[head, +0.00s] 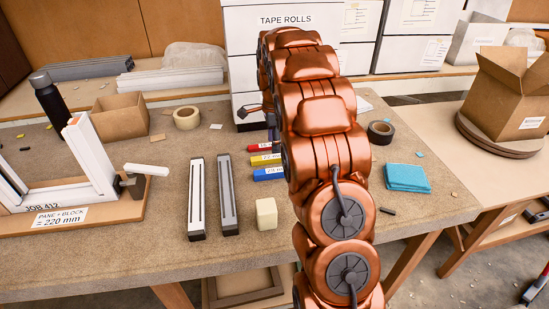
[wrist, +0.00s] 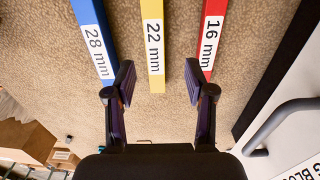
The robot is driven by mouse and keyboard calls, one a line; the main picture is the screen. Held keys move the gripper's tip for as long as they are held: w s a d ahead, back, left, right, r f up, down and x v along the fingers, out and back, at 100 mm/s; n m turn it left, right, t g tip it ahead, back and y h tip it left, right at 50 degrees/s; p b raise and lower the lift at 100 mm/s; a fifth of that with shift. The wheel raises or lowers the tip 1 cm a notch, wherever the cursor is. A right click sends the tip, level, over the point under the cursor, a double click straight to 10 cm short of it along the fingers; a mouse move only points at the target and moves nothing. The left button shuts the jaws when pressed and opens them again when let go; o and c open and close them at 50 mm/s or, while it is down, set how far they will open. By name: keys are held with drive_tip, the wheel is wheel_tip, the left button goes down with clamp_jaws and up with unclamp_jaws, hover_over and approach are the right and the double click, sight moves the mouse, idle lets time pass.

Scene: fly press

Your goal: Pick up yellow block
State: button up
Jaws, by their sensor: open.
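The yellow block (wrist: 154,48), a long bar with a white 22 mm label, lies on the bench in the middle of the wrist view. In the head view its left end (head: 262,160) shows, and my arm hides the rest. My gripper (wrist: 158,80) is open and empty. Its fingertips appear on either side of the yellow block's near end, with gaps on both sides. I cannot tell how high they are above it. In the head view my arm hides the gripper.
A blue 28 mm block (wrist: 92,35) lies left of the yellow one and a red 16 mm block (wrist: 210,35) lies right, each close to a finger. The head view shows two metal channels (head: 228,195), a cream block (head: 266,214), and a blue cloth (head: 407,178).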

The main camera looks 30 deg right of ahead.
sight(274, 156)
drive_tip(key=shift+s+a+f+p, duration=0.15)
drive_tip(key=shift+f+p, duration=0.3)
drive_tip(key=shift+f, duration=0.15)
drive_tip(key=shift+s+a+f+p, duration=0.1)
drive_tip(key=shift+s+f+p, duration=0.05)
drive_tip(key=shift+f+p, duration=0.35)
drive_tip(key=shift+f, duration=1.45)
clamp_jaws()
